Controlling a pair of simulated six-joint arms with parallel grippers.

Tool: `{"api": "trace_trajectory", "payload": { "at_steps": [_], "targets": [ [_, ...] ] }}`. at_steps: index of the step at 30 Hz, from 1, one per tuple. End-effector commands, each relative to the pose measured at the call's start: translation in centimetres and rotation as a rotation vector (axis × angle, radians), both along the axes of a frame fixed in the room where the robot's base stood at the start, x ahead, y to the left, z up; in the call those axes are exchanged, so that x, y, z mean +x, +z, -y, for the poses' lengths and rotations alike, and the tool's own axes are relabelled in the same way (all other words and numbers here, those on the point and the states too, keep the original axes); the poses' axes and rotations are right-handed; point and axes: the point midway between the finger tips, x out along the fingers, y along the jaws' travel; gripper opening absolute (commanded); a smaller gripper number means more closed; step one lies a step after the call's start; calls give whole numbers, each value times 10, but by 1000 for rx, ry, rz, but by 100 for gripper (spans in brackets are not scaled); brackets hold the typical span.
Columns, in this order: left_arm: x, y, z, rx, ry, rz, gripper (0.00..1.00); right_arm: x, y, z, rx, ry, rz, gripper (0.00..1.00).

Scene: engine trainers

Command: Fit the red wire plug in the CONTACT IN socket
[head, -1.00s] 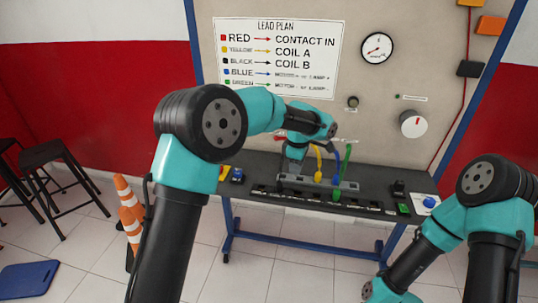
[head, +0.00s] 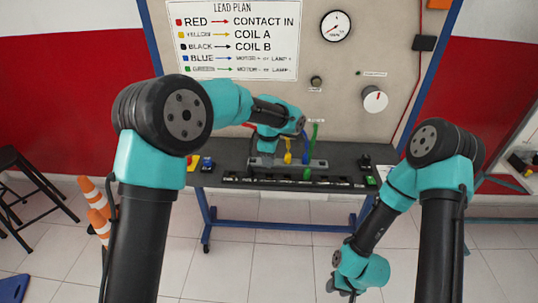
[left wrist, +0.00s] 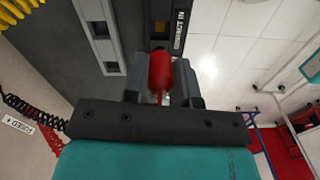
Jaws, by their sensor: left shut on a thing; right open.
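The red wire plug (left wrist: 160,72) is held between the two fingers of my left gripper (left wrist: 161,85) in the left wrist view. In the head view my left gripper (head: 265,152) points down over the bench, by the lead rack, and hides the plug. In the left wrist view the CONTACT IN label (left wrist: 181,27) lies just beyond the fingertips. A dark strip with a small orange mark (left wrist: 157,27) runs beside it, in line with the plug; whether the plug touches it cannot be told. My right gripper (head: 346,284) hangs open and empty, low in front of the bench.
Floor before the bench is clear.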

Motion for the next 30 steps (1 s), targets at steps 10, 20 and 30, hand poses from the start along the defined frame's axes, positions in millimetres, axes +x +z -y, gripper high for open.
{"api": "trace_trajectory", "payload": {
  "at_steps": [10,20,30],
  "targets": [
    [0,-27,-1,0,0,-2,3,0,0,0,0,0,0,43],
    [0,-36,0,0,0,-1,3,0,0,0,0,0,0,43],
    [0,-36,0,0,0,0,3,0,0,0,0,0,0,43]
  ]
}}
